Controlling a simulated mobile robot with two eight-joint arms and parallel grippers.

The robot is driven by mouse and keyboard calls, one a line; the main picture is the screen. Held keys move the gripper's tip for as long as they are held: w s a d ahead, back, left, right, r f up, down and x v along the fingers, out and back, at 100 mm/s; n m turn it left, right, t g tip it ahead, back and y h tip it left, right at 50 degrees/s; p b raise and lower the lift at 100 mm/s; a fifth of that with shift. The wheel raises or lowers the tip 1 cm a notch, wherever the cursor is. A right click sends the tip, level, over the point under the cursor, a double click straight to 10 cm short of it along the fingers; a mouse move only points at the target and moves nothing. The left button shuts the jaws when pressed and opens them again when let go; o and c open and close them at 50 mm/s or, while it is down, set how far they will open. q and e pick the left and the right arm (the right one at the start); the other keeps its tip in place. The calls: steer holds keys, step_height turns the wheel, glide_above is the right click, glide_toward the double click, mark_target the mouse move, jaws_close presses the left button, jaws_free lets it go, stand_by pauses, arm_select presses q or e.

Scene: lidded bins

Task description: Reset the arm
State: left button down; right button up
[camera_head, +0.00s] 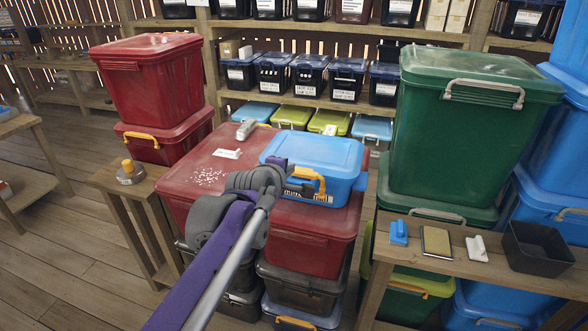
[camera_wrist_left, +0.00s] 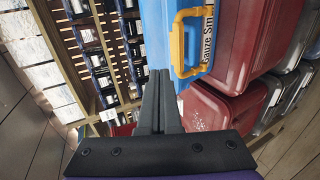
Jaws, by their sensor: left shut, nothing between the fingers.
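My left arm reaches in from the bottom of the head view, and its left gripper (camera_head: 284,166) is at the near left side of a small blue bin (camera_head: 330,165). In the left wrist view, the gripper's dark fingers (camera_wrist_left: 160,76) are together with nothing between them. They are near the blue bin (camera_wrist_left: 186,45), beside its yellow handle (camera_wrist_left: 200,42); I cannot tell whether they touch it. The bin is lidded, carries a "Gauze Sm..." label, and sits on a large red bin (camera_head: 215,168). My right gripper is not in view.
Stacked red bins (camera_head: 150,85) stand at the left and a tall green bin (camera_head: 450,140) at the right. A wooden table (camera_head: 400,265) at right holds a black tray (camera_head: 537,250) and small items. Shelves of bins line the back. Open floor (camera_head: 60,260) shows at lower left.

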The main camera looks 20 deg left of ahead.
arm_select(q)
steer(key=s+f+m+g, duration=0.3)
steer(key=s+f+m, duration=0.5)
steer(key=s+f, duration=0.4)
steer(key=s+f+m+g, duration=0.4)
steer(key=s+f+m, duration=0.5)
steer(key=s, duration=1.1)
step_height(320, 180, down, 3)
steer(key=shift+g, duration=0.3)
